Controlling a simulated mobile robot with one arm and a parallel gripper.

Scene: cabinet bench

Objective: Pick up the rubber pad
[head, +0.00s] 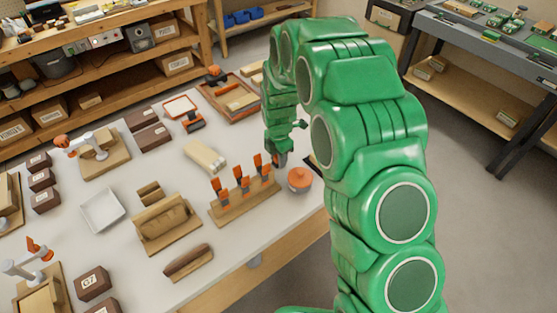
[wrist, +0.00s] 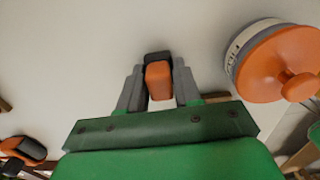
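My gripper (wrist: 160,75) points down at the white bench top. Its two grey fingers stand on either side of a small block, orange on its near face with a dark far end (wrist: 158,80), in the wrist view. This may be the rubber pad, but I cannot be sure. The fingers look close to its sides; whether they press on it is unclear. In the head view my gripper (head: 279,155) is low over the bench, behind a wooden rack with orange-handled tools (head: 245,197). A dark flat piece (head: 312,164) shows at the bench edge, partly hidden by my arm.
A round pot with an orange knobbed lid (head: 300,180) stands close by; it is to the right in the wrist view (wrist: 285,65). A pale block (head: 205,157), a wooden tray (head: 230,98) and a white dish (head: 102,210) are on the bench.

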